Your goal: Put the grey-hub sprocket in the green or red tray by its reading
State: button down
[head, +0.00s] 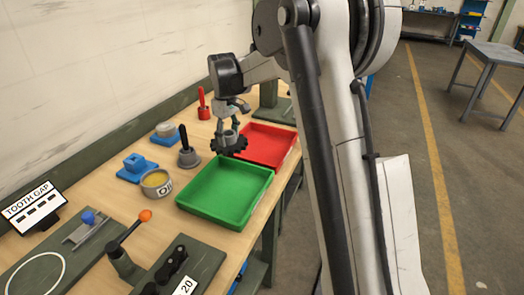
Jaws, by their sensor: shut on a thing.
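My gripper (229,127) is shut on the grey-hub sprocket (228,146), a dark toothed wheel with a grey hub. It holds the sprocket above the bench, near the back corner where the green tray (257,198) and the red tray (285,154) come close together. Both trays look empty, though the sprocket and gripper hide part of the red tray's left side. A sign reading "TOOTH GAP" (30,207) stands at the left of the bench. Its dark marks are too small to read as a value.
An orange-knobbed lever (126,234) and a plate marked "20" (186,286) are in front.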

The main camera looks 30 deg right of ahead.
jog(key=w+d+f+n, duration=0.3)
jog(key=w+d+n, duration=0.4)
jog(key=n, duration=0.4)
send_over(268, 151)
notch_tip(268, 151, down, 7)
jog(key=shift+w+d, duration=0.15)
jog(key=shift+f, duration=1.95)
jog(key=shift+f+b, duration=0.15)
jog(key=shift+b, duration=0.15)
jog(key=c, duration=1)
grip_release()
jog(key=shift+o, duration=0.2)
